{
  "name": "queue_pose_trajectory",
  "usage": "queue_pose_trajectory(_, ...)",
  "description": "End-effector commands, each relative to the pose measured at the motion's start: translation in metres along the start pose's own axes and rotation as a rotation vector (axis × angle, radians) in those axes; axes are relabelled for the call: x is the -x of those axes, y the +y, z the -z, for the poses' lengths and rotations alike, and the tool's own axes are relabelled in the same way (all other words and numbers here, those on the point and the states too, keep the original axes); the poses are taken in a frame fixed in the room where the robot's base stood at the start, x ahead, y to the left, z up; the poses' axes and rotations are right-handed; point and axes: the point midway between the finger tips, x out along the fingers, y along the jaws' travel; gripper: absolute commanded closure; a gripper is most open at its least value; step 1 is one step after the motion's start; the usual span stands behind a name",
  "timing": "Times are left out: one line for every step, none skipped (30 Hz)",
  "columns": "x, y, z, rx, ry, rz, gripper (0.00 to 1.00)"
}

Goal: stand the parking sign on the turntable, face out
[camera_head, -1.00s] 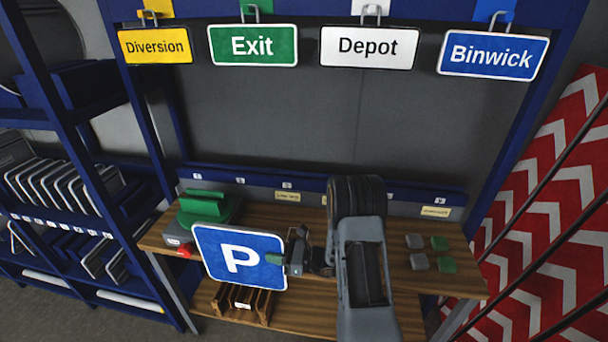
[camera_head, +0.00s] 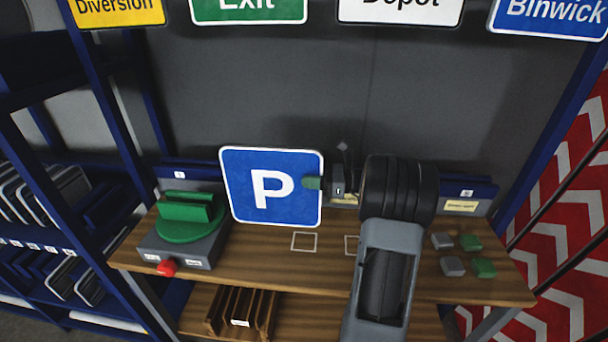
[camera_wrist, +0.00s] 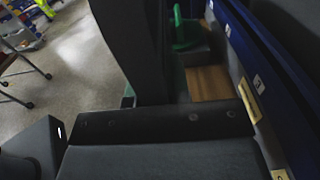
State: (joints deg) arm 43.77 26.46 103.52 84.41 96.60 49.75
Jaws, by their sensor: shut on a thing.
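The parking sign (camera_head: 248,205), blue with a white P and white border, is held upright above the bench, its face toward the head camera. My gripper (camera_head: 314,183) is shut on its right edge; a green fingertip shows over the face. In the wrist view the sign is a dark edge-on panel (camera_wrist: 136,45). The turntable (camera_head: 190,228) stands left of the sign on a grey base, a green disc with an upright green slotted holder (camera_head: 188,207) on top. The holder is empty. The sign is apart from the turntable.
A red button (camera_head: 167,268) is on the turntable base's front. Grey and green blocks (camera_head: 484,267) lie on the bench (camera_head: 330,270) at right. A wooden rack (camera_head: 240,312) sits on the lower shelf. Signs such as Exit (camera_head: 248,8) hang above.

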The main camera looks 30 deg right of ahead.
Motion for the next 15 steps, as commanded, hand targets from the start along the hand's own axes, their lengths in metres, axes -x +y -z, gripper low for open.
queue_pose_trajectory(0.006, -0.001, -0.002, 0.006, -0.002, 0.004, 1.00)
queue_pose_trajectory(0.008, -0.001, -0.004, 0.005, -0.002, 0.005, 1.00)
queue_pose_trajectory(0.010, -0.001, -0.006, 0.005, -0.003, 0.006, 1.00)
queue_pose_trajectory(0.010, -0.002, -0.007, 0.004, -0.003, 0.007, 1.00)
queue_pose_trajectory(0.010, -0.002, -0.007, 0.004, -0.003, 0.008, 1.00)
queue_pose_trajectory(0.009, -0.002, -0.008, 0.003, -0.003, 0.008, 1.00)
queue_pose_trajectory(0.007, -0.002, -0.008, 0.002, -0.002, 0.009, 1.00)
queue_pose_trajectory(0.005, -0.002, -0.009, 0.003, -0.002, 0.009, 1.00)
queue_pose_trajectory(0.001, -0.002, -0.009, 0.003, -0.002, 0.009, 1.00)
queue_pose_trajectory(-0.002, -0.002, -0.009, 0.004, -0.003, 0.009, 1.00)
queue_pose_trajectory(-0.006, -0.002, -0.009, 0.004, -0.004, 0.009, 1.00)
queue_pose_trajectory(-0.012, -0.002, -0.008, 0.004, -0.003, 0.008, 1.00)
queue_pose_trajectory(-0.017, -0.002, -0.008, 0.004, -0.003, 0.008, 1.00)
queue_pose_trajectory(-0.021, -0.002, -0.008, 0.004, -0.003, 0.008, 1.00)
queue_pose_trajectory(-0.028, -0.002, -0.008, 0.003, -0.004, 0.007, 1.00)
